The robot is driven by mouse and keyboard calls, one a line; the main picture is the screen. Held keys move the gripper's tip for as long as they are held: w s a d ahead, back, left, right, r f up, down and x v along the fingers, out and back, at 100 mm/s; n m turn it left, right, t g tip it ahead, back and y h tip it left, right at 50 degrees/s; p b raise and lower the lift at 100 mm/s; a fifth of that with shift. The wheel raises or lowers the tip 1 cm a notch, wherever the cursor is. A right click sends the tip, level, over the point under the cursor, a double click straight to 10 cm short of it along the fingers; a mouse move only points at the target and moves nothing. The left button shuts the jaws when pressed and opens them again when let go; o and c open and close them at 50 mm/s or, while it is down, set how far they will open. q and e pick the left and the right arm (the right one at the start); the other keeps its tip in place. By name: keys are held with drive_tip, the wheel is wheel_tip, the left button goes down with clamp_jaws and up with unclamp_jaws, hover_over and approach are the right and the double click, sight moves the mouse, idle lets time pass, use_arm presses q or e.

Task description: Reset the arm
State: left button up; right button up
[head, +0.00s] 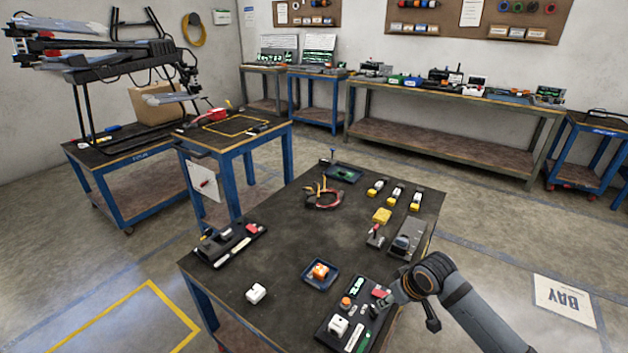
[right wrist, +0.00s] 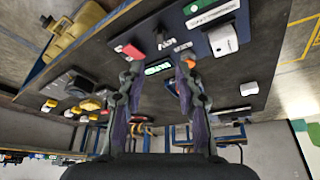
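My right arm comes in from the lower right in the head view. Its gripper (head: 384,300) is over the right front edge of the dark worktable (head: 290,235), close to a black panel (head: 326,330) with a white block, an orange button and a small green display. In the right wrist view the two fingers of this gripper (right wrist: 156,78) stand apart with nothing held between them. The green display (right wrist: 158,68) and a red part (right wrist: 130,51) show beyond the fingers. Whether the fingertips touch anything is unclear. My left arm and gripper are not in view.
The table's middle is clear.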

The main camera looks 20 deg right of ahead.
drive_tip(key=s+a+f+h, duration=0.1)
drive_tip(key=s+a, duration=0.3)
drive_tip(key=s, duration=0.3)
drive_tip(key=s+a+f, duration=0.2)
drive_tip(key=s+a, duration=0.3)
drive_tip(key=s, duration=0.3)
drive_tip(key=s+d+f+m+g+p, duration=0.1)
drive_tip(key=s+d+f, duration=0.1)
drive_tip(key=f, duration=1)
drive_tip(key=s+d+f+g+p, duration=0.1)
drive_tip(key=f, duration=1.2)
drive_tip(key=s+f, duration=0.7)
drive_tip(key=s, duration=0.2)
drive_tip(key=s+d+f+g+p, duration=0.1)
drive_tip(key=s+f, duration=0.5)
drive_tip(key=s, duration=0.3)
drive_tip(key=shift+s+d+f, duration=0.15)
drive_tip(key=shift+d+f, duration=0.1)
drive_tip(key=shift+f, duration=0.1)
